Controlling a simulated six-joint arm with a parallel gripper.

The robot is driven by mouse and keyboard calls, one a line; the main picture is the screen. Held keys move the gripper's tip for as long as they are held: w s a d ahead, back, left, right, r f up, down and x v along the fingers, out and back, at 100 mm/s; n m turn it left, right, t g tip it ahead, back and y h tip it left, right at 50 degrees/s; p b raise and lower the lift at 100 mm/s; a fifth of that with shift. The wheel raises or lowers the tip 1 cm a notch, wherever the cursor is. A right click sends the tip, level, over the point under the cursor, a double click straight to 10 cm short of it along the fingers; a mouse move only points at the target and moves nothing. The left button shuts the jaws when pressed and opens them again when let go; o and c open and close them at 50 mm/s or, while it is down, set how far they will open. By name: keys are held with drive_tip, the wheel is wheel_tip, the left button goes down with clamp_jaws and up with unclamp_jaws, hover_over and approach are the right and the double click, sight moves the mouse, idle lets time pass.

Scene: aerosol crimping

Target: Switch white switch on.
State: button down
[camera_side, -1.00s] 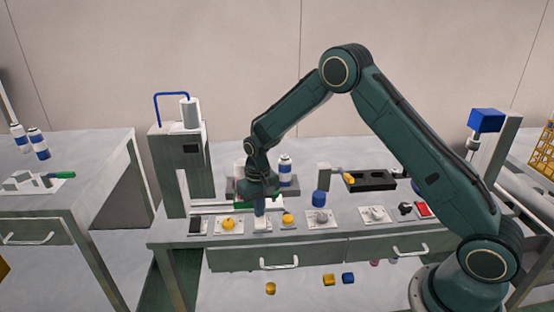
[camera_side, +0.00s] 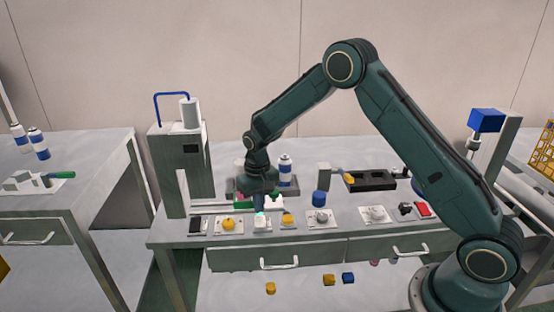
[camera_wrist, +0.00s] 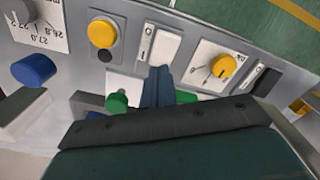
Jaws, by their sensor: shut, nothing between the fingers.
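The white switch (camera_side: 262,225) is a small white rocker on a plate along the front edge of the bench. In the wrist view the white switch (camera_wrist: 166,47) has O and I marks beside it. My gripper (camera_side: 259,209) is shut and empty, pointing down just behind the switch. In the wrist view its blue-grey fingertips (camera_wrist: 160,72) are at the switch's near end. I cannot tell whether they touch it. A small teal-green glow shows at the fingertips in the side view. The rocker's tilt is hard to read.
A yellow dial (camera_wrist: 223,66) and a yellow button (camera_wrist: 102,34) flank the switch closely. A black switch (camera_side: 195,226) is farther left. A blue knob (camera_wrist: 34,69), a green knob (camera_wrist: 117,101) and a blue-and-white can (camera_side: 285,168) stand nearby.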

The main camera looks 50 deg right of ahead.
sight(260, 217)
drive_tip(key=shift+r, duration=1.8)
wheel_tip(260, 217, up, 5)
drive_tip(key=shift+r, duration=0.1)
